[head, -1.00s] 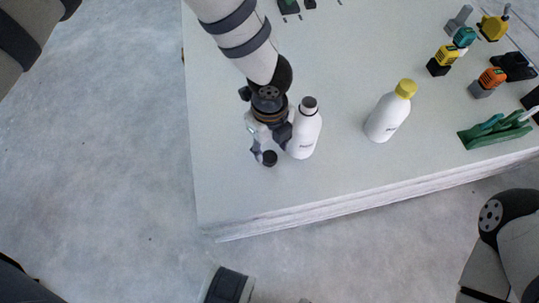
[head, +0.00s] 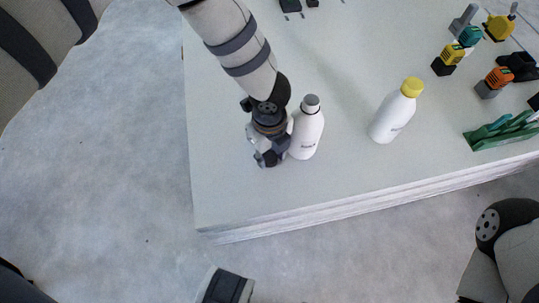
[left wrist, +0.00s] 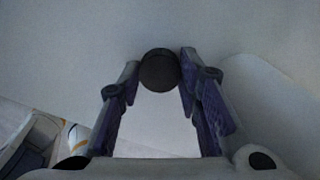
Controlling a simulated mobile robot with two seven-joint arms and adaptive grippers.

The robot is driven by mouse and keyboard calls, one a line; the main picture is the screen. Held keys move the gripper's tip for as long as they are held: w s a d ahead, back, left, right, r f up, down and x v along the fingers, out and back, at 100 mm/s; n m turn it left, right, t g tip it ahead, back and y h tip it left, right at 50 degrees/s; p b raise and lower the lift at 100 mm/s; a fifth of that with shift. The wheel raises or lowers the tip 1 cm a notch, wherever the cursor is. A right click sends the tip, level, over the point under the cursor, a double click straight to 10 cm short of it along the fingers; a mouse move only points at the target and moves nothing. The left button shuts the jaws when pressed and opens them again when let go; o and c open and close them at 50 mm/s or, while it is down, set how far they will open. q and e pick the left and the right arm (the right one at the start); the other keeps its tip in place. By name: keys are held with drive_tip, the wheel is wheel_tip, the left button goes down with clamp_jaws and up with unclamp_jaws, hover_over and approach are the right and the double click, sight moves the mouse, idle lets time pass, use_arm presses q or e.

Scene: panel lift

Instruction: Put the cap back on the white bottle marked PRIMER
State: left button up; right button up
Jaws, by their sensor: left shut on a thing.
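A white bottle (head: 306,138) stands upright on the table with a grey top and small dark print that I cannot read. My left gripper (head: 268,159) is just left of this bottle, fingers pointing down. In the left wrist view its fingertips are shut on a dark round cap (left wrist: 158,70). In the head view the fingers mostly hide the cap, and I cannot tell whether it touches the table. A second white bottle (head: 390,121) with a yellow cap (head: 412,87) stands to the right; its print is also too small to read. My right gripper is not in view.
The pale table (head: 240,195) has a front edge below the bottles and is clear between them. At the right are a green rack (head: 500,132), an orange-and-grey piece (head: 492,82), a yellow-and-black piece (head: 448,60) and other small parts.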

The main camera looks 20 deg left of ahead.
sight(270, 156)
use_arm(q)
drive_tip(key=shift+r, duration=0.35)
wheel_tip(270, 156, up, 2)
drive_tip(key=shift+r+p, duration=0.2)
drive_tip(key=shift+p, duration=0.35)
drive_tip(key=s+d+r+p, duration=0.4)
drive_tip(key=s+d+r, duration=0.5)
drive_tip(key=d+r, duration=0.1)
drive_tip(key=shift+d, duration=0.4)
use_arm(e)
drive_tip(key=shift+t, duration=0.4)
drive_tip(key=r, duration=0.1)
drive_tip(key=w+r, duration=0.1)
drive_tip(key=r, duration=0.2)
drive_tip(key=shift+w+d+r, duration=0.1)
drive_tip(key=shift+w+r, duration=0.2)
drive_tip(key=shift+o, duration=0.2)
